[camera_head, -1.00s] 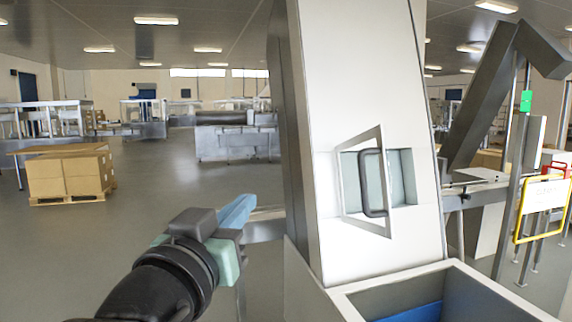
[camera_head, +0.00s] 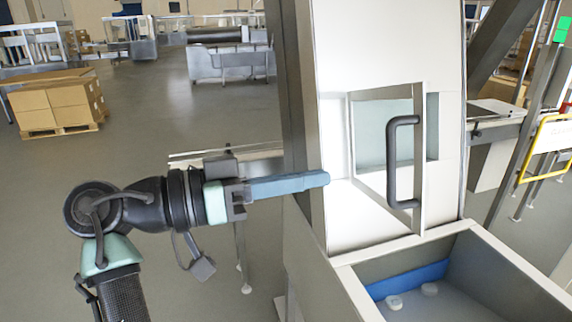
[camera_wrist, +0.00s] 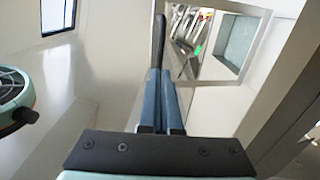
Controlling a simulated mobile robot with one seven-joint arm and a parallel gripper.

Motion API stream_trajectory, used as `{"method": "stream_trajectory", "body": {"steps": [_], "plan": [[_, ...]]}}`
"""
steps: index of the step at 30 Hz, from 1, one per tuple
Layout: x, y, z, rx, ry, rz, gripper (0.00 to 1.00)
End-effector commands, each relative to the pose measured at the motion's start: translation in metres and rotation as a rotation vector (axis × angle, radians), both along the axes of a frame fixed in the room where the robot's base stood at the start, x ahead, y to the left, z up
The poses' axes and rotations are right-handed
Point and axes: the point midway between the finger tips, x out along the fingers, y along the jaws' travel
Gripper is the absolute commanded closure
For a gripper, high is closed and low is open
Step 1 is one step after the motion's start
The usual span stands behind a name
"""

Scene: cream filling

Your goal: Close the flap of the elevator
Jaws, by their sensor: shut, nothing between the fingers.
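The elevator's flap (camera_head: 421,150) is a white-framed door with a clear pane and a dark upright handle (camera_head: 392,165). It stands partly open, swung outward from the white elevator front, with its right edge nearer to me. The opening (camera_head: 433,127) shows behind and to its right. My gripper (camera_head: 326,178) is shut and empty, its blue fingers pointing right, left of the flap and apart from the handle in the head view. In the wrist view, the shut fingers (camera_wrist: 160,75) point up the picture toward a dark bar, probably the handle, and a windowed opening (camera_wrist: 235,45).
An open metal hopper (camera_head: 455,255) with blue inside and a few white pieces stands below the flap. A grey column (camera_head: 295,110) runs along the elevator's left side. Boxes on a pallet (camera_head: 60,105) stand far left.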

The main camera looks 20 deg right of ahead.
Motion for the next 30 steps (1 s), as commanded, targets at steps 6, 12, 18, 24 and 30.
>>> {"method": "stream_trajectory", "body": {"steps": [6,12,18,24,30], "plan": [[-0.002,-0.049,0.004,0.0,0.003,-0.003,1.0],[-0.003,-0.078,0.002,0.001,0.003,0.0,1.0],[-0.003,-0.089,-0.001,0.001,0.001,0.002,1.0],[-0.003,-0.09,-0.002,0.001,0.001,0.002,1.0],[-0.003,-0.09,-0.002,0.001,0.001,0.004,1.0]]}}
